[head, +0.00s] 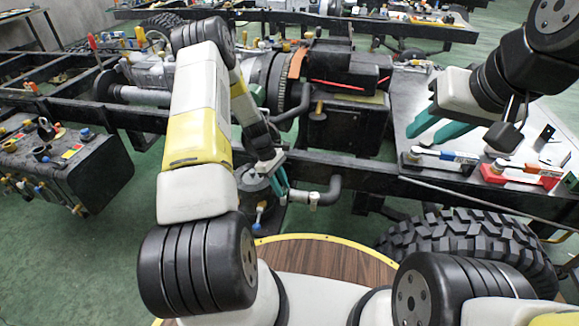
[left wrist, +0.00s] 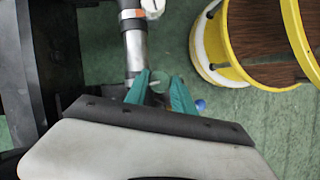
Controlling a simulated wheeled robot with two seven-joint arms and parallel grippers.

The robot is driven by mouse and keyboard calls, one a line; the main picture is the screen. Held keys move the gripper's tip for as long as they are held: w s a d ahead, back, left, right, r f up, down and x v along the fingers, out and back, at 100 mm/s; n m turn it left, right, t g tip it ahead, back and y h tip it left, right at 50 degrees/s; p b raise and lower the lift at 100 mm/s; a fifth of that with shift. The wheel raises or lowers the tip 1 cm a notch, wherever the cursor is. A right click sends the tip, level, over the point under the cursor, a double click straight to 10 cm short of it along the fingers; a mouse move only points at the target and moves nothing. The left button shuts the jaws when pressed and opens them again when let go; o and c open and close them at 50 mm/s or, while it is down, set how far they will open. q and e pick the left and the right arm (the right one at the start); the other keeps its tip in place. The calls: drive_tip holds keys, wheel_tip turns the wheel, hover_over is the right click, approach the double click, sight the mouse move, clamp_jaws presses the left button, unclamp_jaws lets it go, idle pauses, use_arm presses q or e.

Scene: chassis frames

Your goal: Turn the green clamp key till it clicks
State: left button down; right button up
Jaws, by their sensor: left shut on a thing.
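My left gripper (head: 281,185) reaches down beside the dark pipe at the chassis rail, in the middle of the head view. In the head view I cannot make the key out behind the gripper. My right gripper (head: 425,136) hangs open and empty over the table at the right, its teal fingers apart.
A blue-handled part (head: 259,215) stands below my left gripper. A large tyre (head: 470,250) lies front right. The right table holds a red tray (head: 520,176). A black tank (head: 70,165) stands left.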

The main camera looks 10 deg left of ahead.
use_arm(q)
drive_tip(key=m+g, duration=0.1)
drive_tip(key=m, duration=0.1)
drive_tip(key=m+y, duration=0.1)
drive_tip(key=m, duration=0.2)
drive_tip(key=shift+w+m+g, duration=0.15)
drive_tip(key=shift+m+g, duration=0.15)
drive_tip(key=shift+g, duration=0.1)
drive_tip(key=shift+d+y, duration=0.1)
drive_tip(key=shift+y, duration=0.2)
drive_tip(key=c, duration=1.1)
unclamp_jaws()
drive_tip(key=shift+o, duration=0.2)
drive_tip(key=v, duration=0.8)
drive_tip(key=shift+f, duration=0.1)
